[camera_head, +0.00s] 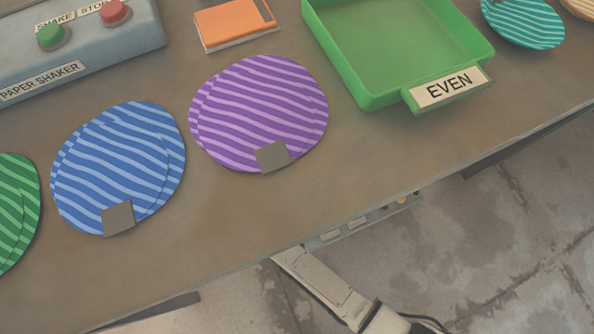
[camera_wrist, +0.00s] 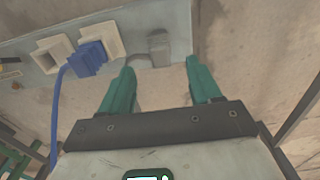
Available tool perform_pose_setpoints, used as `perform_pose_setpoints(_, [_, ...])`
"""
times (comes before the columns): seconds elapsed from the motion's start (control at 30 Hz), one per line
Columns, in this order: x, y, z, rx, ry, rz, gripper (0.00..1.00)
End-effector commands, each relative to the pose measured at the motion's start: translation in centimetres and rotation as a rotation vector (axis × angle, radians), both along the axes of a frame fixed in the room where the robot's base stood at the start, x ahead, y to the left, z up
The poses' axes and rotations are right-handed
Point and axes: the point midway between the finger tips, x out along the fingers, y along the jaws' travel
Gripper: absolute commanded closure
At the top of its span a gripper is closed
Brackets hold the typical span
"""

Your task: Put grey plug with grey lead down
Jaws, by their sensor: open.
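In the wrist view the grey plug (camera_wrist: 158,46) sits at the right end of a grey panel (camera_wrist: 135,22), just beyond my fingertips. A short piece of its grey lead (camera_wrist: 143,61) shows beside it, to the left. My gripper (camera_wrist: 160,66) is open, its two teal fingers apart with a gap between them and nothing held. The plug lies ahead of that gap, apart from both fingers. I cannot tell whether the plug is seated in a socket or only rests on the panel. In the head view the gripper is hidden below the table edge.
In the head view the panel (camera_head: 370,224) shows under the table edge.

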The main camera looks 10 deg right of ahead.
Motion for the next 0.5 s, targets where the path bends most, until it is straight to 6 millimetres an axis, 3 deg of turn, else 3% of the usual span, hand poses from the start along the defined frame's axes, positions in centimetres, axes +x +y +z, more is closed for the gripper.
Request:
perform_pose_setpoints(0.03, [0.1, 0.0, 1.6, 0.002, -0.003, 0.0, 0.37])
perform_pose_setpoints(0.2, [0.0, 0.0, 4.1, 0.001, -0.001, -0.001, 0.37])
perform_pose_setpoints(0.5, [0.0, 0.0, 5.4, 0.0, 0.0, 0.0, 0.37])
